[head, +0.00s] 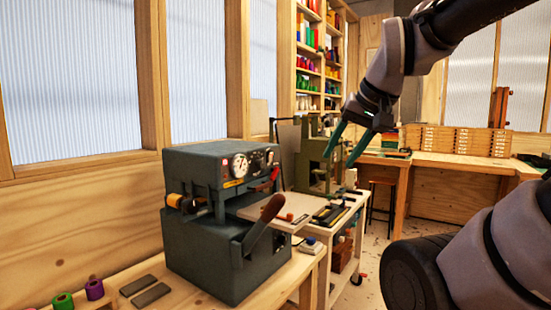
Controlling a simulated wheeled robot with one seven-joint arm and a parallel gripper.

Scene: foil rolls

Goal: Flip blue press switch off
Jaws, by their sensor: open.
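The blue-grey press (205,245) stands on the wooden bench at centre left. A round white gauge (240,165) and several small controls sit on the front panel of its upper part. A small red part (275,173) shows at the panel's right end; I cannot tell whether it is the switch. The switch's position is too small to read. My gripper (339,160) is open and empty, with its two teal fingers pointing down. In the picture it is to the right of the press, apart from it and in front of a green machine.
A brown-handled lever (266,218) sticks out from the press front. The green machine (315,165) stands on a white cart (345,203) with small tools. Purple (94,289) and green (63,301) rolls and two dark bars lie on the bench at lower left.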

